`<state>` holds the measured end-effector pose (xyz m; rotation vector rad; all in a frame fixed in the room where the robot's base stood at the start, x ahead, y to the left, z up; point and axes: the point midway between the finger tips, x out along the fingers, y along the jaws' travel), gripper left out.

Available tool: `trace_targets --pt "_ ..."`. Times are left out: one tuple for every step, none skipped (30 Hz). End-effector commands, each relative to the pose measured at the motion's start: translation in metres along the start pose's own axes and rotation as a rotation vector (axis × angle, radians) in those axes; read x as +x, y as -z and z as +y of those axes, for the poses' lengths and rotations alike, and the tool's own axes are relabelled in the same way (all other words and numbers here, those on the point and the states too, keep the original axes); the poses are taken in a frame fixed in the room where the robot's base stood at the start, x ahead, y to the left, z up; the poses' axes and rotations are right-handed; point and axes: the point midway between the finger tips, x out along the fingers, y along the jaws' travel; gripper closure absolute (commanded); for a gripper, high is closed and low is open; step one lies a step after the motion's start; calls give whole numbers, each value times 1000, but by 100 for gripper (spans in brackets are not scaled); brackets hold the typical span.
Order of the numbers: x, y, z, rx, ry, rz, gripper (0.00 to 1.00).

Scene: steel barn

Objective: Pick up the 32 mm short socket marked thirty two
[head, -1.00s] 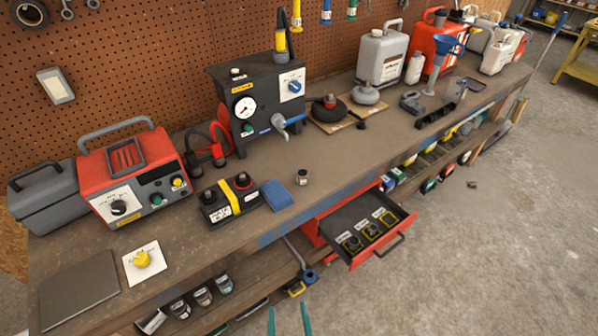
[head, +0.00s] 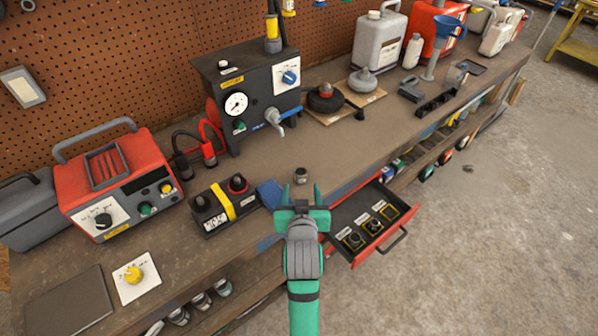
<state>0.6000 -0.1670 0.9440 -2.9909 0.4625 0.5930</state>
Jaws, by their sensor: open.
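A small dark metal socket (head: 300,176) stands alone on the bench top, near its front edge. Its marking is too small to read. My green gripper (head: 302,194) is open and empty, with its two fingers pointing towards this socket. In the picture the fingertips lie just below it, and I cannot tell their height above the bench. An open red drawer (head: 362,257) under the bench holds dark sockets (head: 355,240) in yellow-outlined, labelled places. The place at the far right end (head: 391,212) looks empty. The drawer labels cannot be read.
A blue cloth (head: 269,193) and a black battery-like block with a yellow band (head: 226,206) lie left of the socket. A black gauge unit (head: 250,100) stands behind. The bench top (head: 345,150) right of the socket is clear.

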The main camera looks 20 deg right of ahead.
Motion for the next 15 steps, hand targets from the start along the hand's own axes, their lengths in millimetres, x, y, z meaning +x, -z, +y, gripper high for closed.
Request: trace_targets --pt "2 4 1 2 -2 0 46" --pt "5 4 2 3 -3 -1 46" --pt "8 5 3 4 -4 -2 46" --pt "12 5 3 4 -5 -2 46" --pt "16 5 3 5 -5 -3 46" --pt "22 5 2 4 -4 -3 46" --pt "27 4 2 4 -4 -4 46" --pt "32 5 2 4 -3 -3 46" --pt "38 5 2 4 -3 -3 46" --pt "42 5 1 4 -3 -3 46" --pt "45 5 1 4 -2 -3 46" --pt "50 4 1 3 -2 -3 46" --pt "52 4 0 3 -1 -3 46" --pt "54 4 0 3 -1 -2 46" --pt "56 4 0 2 -1 -2 46"
